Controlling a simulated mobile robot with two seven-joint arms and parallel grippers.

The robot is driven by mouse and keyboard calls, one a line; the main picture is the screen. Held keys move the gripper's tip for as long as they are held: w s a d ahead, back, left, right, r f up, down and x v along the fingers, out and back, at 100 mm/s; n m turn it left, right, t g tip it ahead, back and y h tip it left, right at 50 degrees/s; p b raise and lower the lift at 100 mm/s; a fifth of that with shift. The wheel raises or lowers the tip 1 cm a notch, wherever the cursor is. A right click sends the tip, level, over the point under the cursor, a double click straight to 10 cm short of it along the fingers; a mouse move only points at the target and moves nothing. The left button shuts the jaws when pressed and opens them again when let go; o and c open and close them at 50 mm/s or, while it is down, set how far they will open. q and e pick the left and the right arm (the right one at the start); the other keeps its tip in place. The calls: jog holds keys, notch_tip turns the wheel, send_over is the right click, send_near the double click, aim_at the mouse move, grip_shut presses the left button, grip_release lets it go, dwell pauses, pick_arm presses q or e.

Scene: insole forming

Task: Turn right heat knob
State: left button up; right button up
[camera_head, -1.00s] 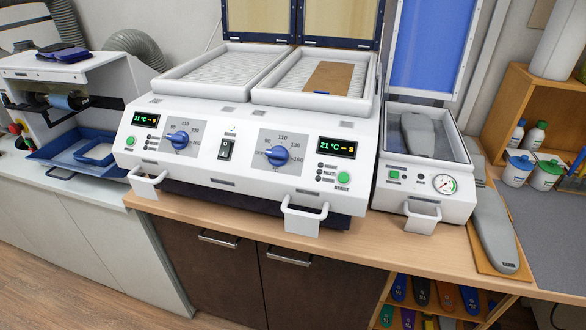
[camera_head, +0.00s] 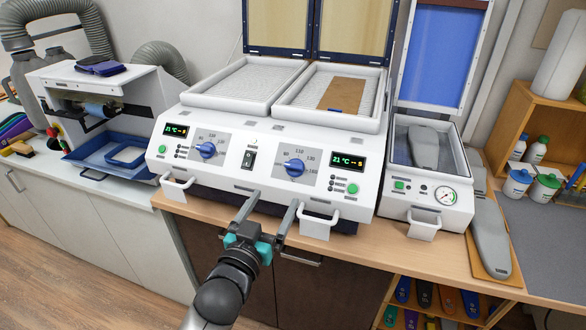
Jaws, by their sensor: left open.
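The white heating machine (camera_head: 225,178) stands on the wooden counter with both lids raised. Its right heat knob (camera_head: 294,168) is blue and round, on a grey dial plate. The left heat knob (camera_head: 208,150) is the same kind. The right display (camera_head: 347,162) and the left display (camera_head: 176,130) both read 21 °C. My left gripper (camera_head: 268,205) reaches up from below, in front of the machine and below the right knob. Its two fingers are apart with nothing between them, and it appears clear of the knob. My right gripper is not in view.
A front handle (camera_head: 318,220) sticks out just right of my left gripper, and another handle (camera_head: 175,187) is further left. A power switch (camera_head: 249,159) sits between the knobs. A vacuum unit (camera_head: 428,188) with a gauge stands to the right.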

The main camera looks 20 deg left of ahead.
aim_at(293, 168)
pick_arm(q)
jog(key=w, duration=1.2)
jog(key=shift+w+d, duration=0.1)
jog(key=shift+d, duration=0.15)
jog(key=c, duration=1.4)
